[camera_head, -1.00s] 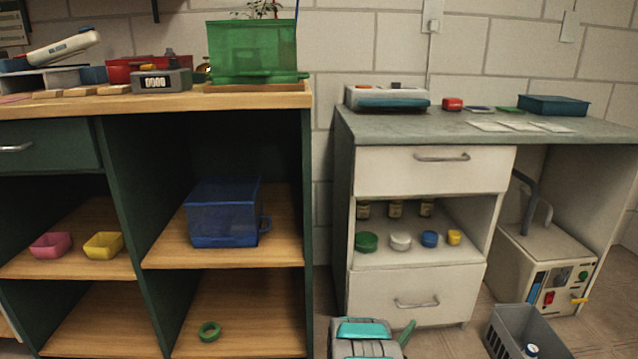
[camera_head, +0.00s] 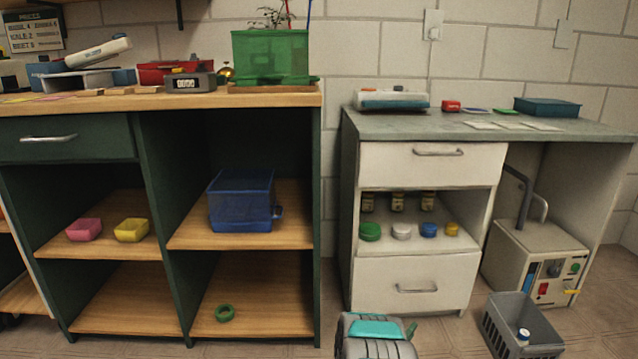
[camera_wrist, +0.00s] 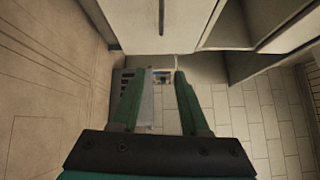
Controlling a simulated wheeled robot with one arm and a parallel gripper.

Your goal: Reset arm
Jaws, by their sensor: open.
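My gripper (camera_wrist: 161,76) is open in the wrist view, with its two green fingers apart and nothing held between them. Past the fingertips I see pale floor and wall tiles and a white cabinet front. In the head view a grey and teal part of my arm (camera_head: 374,338) shows low at the bottom centre, in front of the white cabinet (camera_head: 400,308). The gripper's fingers cannot be made out clearly there.
A grey crate (camera_head: 497,338) with a small white, blue-capped item stands on the floor right of my arm. A beige machine (camera_head: 520,240) stands under the grey-topped desk (camera_head: 380,122). A green shelf unit with a wooden top (camera_head: 250,98) is on the left.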

